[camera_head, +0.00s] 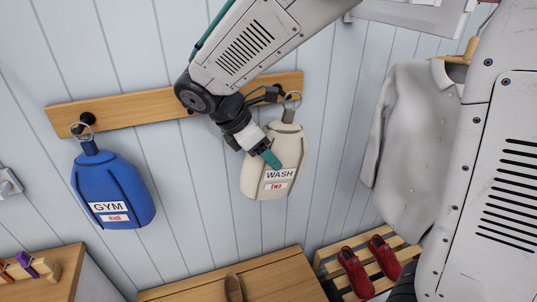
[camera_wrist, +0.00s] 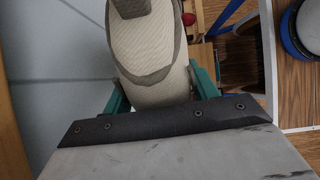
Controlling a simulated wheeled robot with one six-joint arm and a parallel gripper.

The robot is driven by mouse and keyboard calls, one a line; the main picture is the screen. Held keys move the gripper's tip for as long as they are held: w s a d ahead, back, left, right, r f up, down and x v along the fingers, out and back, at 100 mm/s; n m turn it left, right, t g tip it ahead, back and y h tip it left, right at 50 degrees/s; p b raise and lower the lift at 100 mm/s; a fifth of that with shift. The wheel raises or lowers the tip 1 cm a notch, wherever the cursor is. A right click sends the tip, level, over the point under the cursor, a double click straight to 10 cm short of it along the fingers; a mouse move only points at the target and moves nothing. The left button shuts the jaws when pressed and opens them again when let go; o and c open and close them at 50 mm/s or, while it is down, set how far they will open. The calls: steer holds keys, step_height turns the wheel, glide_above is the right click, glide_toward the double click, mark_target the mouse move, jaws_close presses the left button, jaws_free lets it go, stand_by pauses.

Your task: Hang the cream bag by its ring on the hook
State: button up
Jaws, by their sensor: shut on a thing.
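The cream bag (camera_head: 262,178), labelled WASH, hangs upright in front of the wall below the right part of a wooden rail (camera_head: 140,112). Its metal ring (camera_head: 292,98) stands at the top near the rail's right end. My gripper (camera_head: 270,158) is shut on the bag's body; the wrist view shows the cream fabric (camera_wrist: 152,45) between the teal fingers (camera_wrist: 160,92). Dark parts beside the ring are partly behind my wrist; I cannot tell whether the ring is around a hook or only beside it.
A blue GYM bag (camera_head: 112,190) hangs by its ring on a black hook (camera_head: 88,118) at the rail's left. A grey shirt (camera_head: 412,140) hangs at the right. Red shoes (camera_head: 355,272) sit on a slatted rack, beside a wooden bench (camera_head: 190,288).

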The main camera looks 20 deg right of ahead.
steer(key=w, duration=0.3)
steer(key=shift+w+f, duration=0.25)
steer(key=shift+f, duration=0.1)
steer(key=shift+f, duration=0.15)
steer(key=shift+w, duration=0.15)
stand_by(0.5)
